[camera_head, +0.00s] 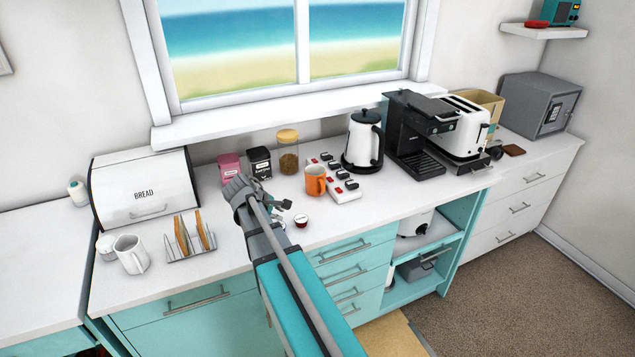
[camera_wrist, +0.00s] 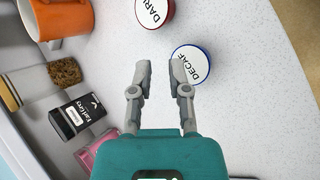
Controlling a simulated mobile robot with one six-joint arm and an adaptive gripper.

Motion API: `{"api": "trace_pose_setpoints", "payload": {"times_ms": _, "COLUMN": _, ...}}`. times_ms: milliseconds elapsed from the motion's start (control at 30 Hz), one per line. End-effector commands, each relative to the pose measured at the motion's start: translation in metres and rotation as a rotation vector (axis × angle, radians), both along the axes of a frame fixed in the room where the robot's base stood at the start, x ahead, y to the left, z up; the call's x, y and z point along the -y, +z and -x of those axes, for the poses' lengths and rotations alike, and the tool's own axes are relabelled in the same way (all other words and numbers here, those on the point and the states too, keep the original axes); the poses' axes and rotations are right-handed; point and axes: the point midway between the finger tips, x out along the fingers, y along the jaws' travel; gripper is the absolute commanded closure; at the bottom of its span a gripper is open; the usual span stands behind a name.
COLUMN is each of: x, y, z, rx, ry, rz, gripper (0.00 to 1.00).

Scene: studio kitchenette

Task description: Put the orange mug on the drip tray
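In the wrist view the orange mug (camera_wrist: 62,18) is at the top left, partly cut off. The drip tray (camera_head: 420,165) is the dark base of the black coffee machine (camera_head: 415,125), farther right; nothing stands on it. My gripper (camera_head: 285,205) is over the counter left of the mug. In the wrist view its fingers (camera_wrist: 158,72) are apart with nothing held between them. A blue-rimmed decaf pod (camera_wrist: 192,64) lies just beyond the fingertips.
A dark-red-rimmed pod (camera_wrist: 155,10) lies near the decaf pod. A kettle (camera_head: 363,140) stands between mug and coffee machine. The toast rack (camera_head: 190,245) is left.

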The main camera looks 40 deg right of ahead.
Motion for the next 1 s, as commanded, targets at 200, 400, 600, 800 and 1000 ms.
{"api": "trace_pose_setpoints", "payload": {"times_ms": 200, "x": 0.073, "y": 0.030, "z": -0.030, "rx": -0.157, "ry": 0.137, "rz": 0.204, "gripper": 0.77}}
{"api": "trace_pose_setpoints", "payload": {"times_ms": 400, "x": 0.095, "y": 0.041, "z": -0.035, "rx": -0.225, "ry": 0.185, "rz": 0.273, "gripper": 0.77}}
{"api": "trace_pose_setpoints", "payload": {"times_ms": 600, "x": 0.096, "y": 0.041, "z": -0.034, "rx": -0.229, "ry": 0.188, "rz": 0.276, "gripper": 0.77}}
{"api": "trace_pose_setpoints", "payload": {"times_ms": 800, "x": 0.097, "y": 0.040, "z": -0.034, "rx": -0.228, "ry": 0.186, "rz": 0.275, "gripper": 0.77}}
{"api": "trace_pose_setpoints", "payload": {"times_ms": 1000, "x": 0.106, "y": 0.031, "z": -0.035, "rx": -0.227, "ry": 0.184, "rz": 0.274, "gripper": 0.77}}
